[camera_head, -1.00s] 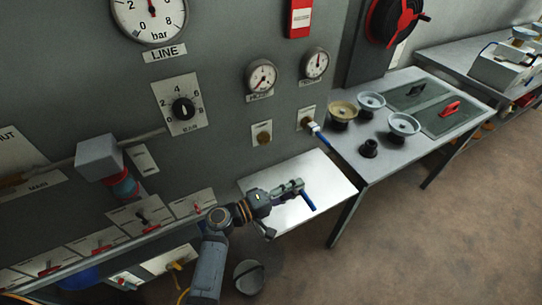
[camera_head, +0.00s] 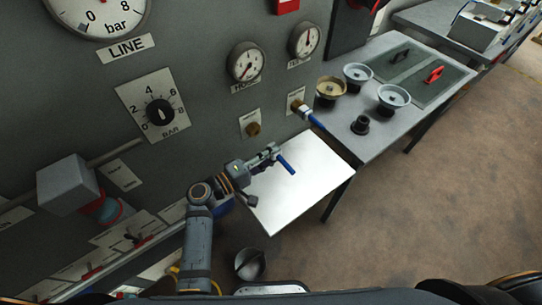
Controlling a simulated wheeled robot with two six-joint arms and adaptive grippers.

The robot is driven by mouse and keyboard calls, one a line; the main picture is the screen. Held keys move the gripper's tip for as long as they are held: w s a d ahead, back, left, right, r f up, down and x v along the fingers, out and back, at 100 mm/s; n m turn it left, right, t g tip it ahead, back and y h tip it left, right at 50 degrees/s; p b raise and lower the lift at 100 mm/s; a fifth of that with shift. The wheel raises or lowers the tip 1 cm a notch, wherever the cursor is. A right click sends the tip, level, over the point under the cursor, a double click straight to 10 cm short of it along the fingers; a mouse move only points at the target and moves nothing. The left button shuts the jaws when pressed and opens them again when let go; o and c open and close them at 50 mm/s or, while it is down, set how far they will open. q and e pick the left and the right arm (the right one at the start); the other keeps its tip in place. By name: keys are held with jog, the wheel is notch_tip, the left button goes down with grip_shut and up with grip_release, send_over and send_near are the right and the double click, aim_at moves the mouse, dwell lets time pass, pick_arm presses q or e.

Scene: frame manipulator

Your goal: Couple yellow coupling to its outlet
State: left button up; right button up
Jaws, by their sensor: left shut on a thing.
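My left gripper (camera_head: 263,156) is shut on a small grey part with a blue handle-like end (camera_head: 286,164). It holds this part over the back left of the white shelf, in front of the grey panel. A bare brass outlet (camera_head: 253,129) sticks out of the panel above and behind the gripper, apart from it. A second outlet (camera_head: 297,105) to its right has a blue hose end (camera_head: 312,118) at it. No clearly yellow coupling shows; a bit of yellow hose (camera_head: 178,281) shows low beside my left arm. My right gripper is out of view.
The white shelf (camera_head: 300,190) is otherwise bare. A steel table (camera_head: 385,130) with several round fittings and a black ring (camera_head: 360,125) stands at right. Gauges and a pressure knob (camera_head: 159,112) are on the panel. A grey valve box (camera_head: 68,186) juts out at left.

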pick_arm(q)
jog(key=shift+w+a+b, duration=0.25)
jog(key=shift+w+a, duration=0.15)
jog(key=shift+w, duration=0.2)
jog(key=shift+w+a+b, duration=0.2)
jog(key=shift+w+a, duration=0.15)
jog(key=shift+w, duration=0.25)
jog(key=shift+w+a+b, duration=0.35)
jog(key=shift+w+a, duration=0.45)
jog(key=shift+w, duration=0.3)
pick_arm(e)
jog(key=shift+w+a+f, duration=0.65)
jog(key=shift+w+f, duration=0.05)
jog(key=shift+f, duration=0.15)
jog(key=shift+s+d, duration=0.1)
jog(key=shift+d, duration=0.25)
pick_arm(q)
jog(key=shift+b, duration=0.35)
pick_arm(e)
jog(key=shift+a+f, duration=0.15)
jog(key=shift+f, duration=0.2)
pick_arm(q)
jog(key=shift+w+a+b, duration=0.35)
jog(key=shift+w, duration=0.05)
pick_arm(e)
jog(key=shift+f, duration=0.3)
pick_arm(q)
jog(key=o, duration=1.1)
jog(key=shift+o, duration=0.2)
